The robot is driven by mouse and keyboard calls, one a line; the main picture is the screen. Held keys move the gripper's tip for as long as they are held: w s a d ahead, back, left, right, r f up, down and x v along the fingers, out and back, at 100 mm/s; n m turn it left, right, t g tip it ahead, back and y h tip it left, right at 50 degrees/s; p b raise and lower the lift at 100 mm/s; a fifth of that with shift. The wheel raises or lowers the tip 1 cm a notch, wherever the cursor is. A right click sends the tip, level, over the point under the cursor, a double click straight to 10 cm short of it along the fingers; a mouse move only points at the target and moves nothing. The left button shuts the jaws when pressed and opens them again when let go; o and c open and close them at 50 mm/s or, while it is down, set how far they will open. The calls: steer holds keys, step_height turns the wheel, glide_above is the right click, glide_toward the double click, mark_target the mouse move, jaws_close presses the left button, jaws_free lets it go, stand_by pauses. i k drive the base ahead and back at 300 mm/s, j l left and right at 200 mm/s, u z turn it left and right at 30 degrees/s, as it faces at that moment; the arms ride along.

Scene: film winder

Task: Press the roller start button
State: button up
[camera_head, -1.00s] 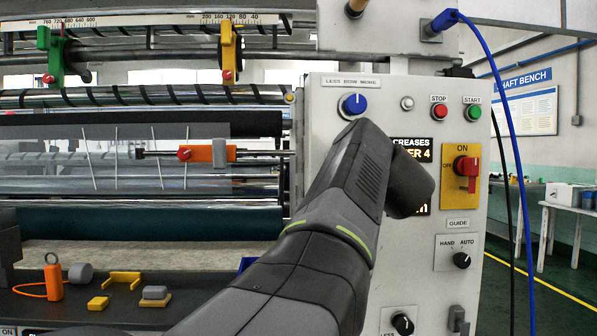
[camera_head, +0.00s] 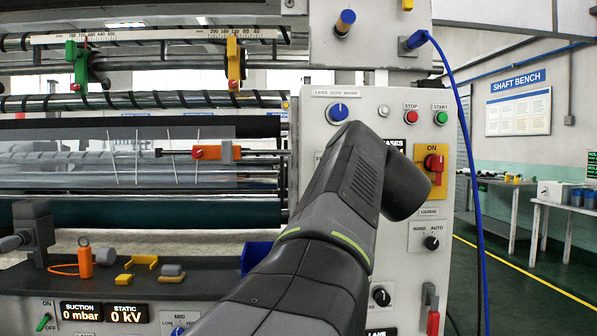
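The green START button (camera_head: 440,107) sits at the upper right of the grey control panel (camera_head: 372,105). The red STOP button (camera_head: 410,107) is just left of it. My arm rises from the bottom centre across the panel and hides part of its display. The arm's end bends down at the right, below the two buttons and apart from them in the picture. My gripper's fingers do not show, so I cannot see whether they are open or shut.
A blue knob (camera_head: 338,112) is above my arm. A red rotary switch (camera_head: 434,164) on a yellow plate is right of it. A blue cable (camera_head: 471,150) hangs along the panel's right side. Small parts, including an orange cylinder (camera_head: 85,262), lie on the ledge at left.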

mark_target(442, 118)
steer(key=z, duration=1.05)
